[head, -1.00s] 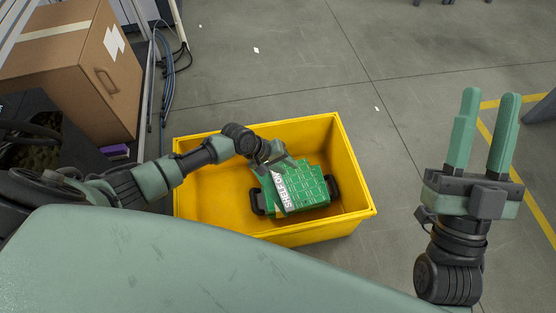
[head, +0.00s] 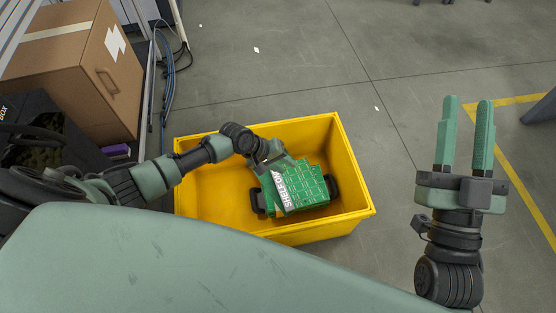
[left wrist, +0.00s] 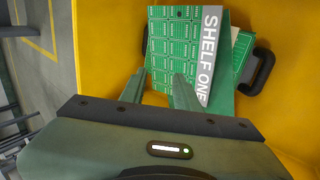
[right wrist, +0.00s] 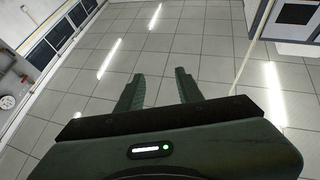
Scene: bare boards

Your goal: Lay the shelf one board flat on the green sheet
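The shelf one board (head: 300,184), a green circuit board with a white "SHELF ONE" strip, lies in the yellow bin (head: 208,206). It also shows in the left wrist view (left wrist: 175,35), overlapping other green pieces (left wrist: 243,50). My right gripper (head: 467,105) is open and empty over the floor. No separate green sheet can be made out.
Black handles (head: 333,187) stick out beside the green pieces in the bin. A cardboard box (head: 72,65) stands at the upper left, with cables (head: 167,75) beside it. The floor (head: 290,60) behind the bin is largely clear.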

